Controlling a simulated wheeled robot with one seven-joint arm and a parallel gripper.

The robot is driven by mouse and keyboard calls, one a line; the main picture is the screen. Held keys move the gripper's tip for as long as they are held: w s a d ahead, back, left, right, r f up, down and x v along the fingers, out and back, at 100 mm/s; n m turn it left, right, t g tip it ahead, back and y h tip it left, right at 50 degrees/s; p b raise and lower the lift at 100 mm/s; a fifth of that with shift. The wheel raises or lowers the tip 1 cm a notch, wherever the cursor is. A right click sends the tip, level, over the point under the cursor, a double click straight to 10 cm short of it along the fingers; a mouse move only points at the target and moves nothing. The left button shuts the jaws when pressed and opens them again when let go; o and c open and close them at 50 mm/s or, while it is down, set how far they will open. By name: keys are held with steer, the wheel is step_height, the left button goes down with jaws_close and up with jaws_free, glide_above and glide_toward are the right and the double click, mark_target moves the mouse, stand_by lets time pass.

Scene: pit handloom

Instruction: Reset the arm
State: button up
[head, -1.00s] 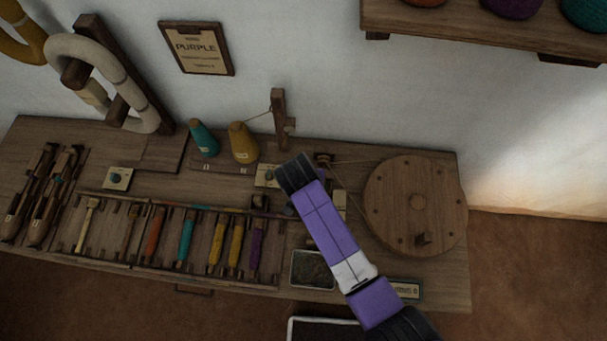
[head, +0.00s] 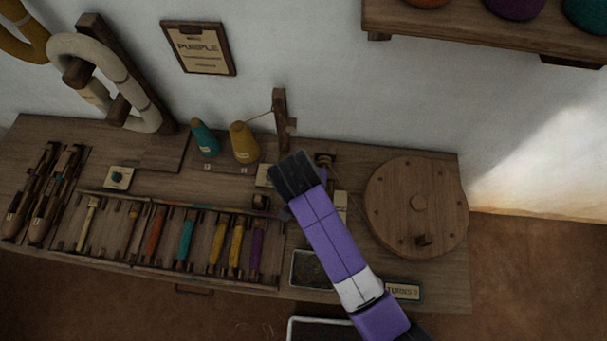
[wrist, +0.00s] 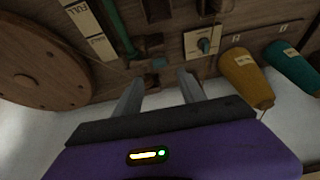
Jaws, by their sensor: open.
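My arm, purple with a white band, reaches over the bench from the lower right in the head view. Its dark end (head: 294,176) is over the bench between the yellow cone and the round wooden wheel. In the wrist view my gripper (wrist: 160,88) shows two grey fingers apart with nothing between them. The fingers point toward the bench top. In the head view the fingertips cannot be made out.
The bench (head: 390,285) carries a wooden wheel (head: 405,190), a yellow cone (head: 243,142), a teal cone (head: 204,138), a rack of several coloured bobbins (head: 186,240) and a dark tray (head: 312,268). A shelf (head: 480,38) overhangs at upper right. A "PURPLE" clipboard (head: 199,65) hangs on the wall.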

steer(key=shift+r, duration=0.1)
stand_by(0.5)
steer(key=w+a+r+n+t+y, duration=0.2)
steer(key=w+a+r+t+y, duration=0.15)
steer(key=w+a+r, duration=0.2)
steer(key=s+d+r+n+t+y, duration=0.1)
steer(key=s+d+r+t+y, duration=0.1)
steer(key=s+d+r+t, duration=0.15)
steer(key=s+d+r+t+h, duration=0.1)
steer(key=s+d+r, duration=0.2)
steer(key=s+d, duration=0.5)
steer(key=s+d+r+m+t+h+b, duration=0.1)
steer(key=s+d+r, duration=0.3)
steer(key=s+d, duration=0.4)
steer(key=s+d+r+m+t+h, duration=0.1)
steer(key=s+d+r+h, duration=0.2)
steer(key=s+d, duration=0.5)
steer(key=v, duration=0.7)
steer(key=shift+d+f, duration=0.3)
steer(key=shift+f, duration=0.05)
steer(key=shift+s, duration=0.1)
